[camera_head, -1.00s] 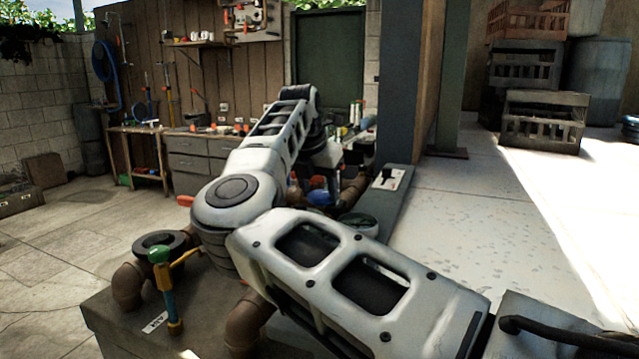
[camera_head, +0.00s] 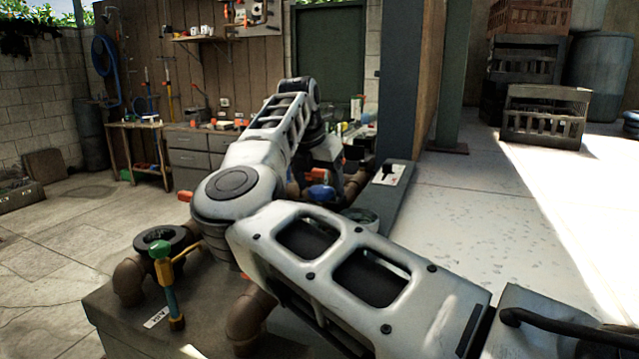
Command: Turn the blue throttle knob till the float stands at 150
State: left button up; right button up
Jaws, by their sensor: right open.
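A blue knob (camera_head: 321,193) shows low behind my right arm, among brown pipes in the middle of the view. I take it for the throttle knob; its angle cannot be read. My right gripper (camera_head: 325,176) hangs from the far end of the arm, just above the knob. It is open and mostly hidden by my own arm links; I cannot tell whether it touches the knob. No float or scale reading can be made out. My left gripper is not in view.
A brown pipe (camera_head: 128,280) with a dark round flange stands at front left. Beside it is a green-topped upright fitting (camera_head: 162,262) with a yellow lever. A grey ledge (camera_head: 398,185) with a label runs right of the knob.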

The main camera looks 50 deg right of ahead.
jog(key=v, duration=1.5)
jog(key=shift+a+r, duration=0.2)
jog(key=shift+r, duration=0.1)
jog(key=shift+s, duration=0.1)
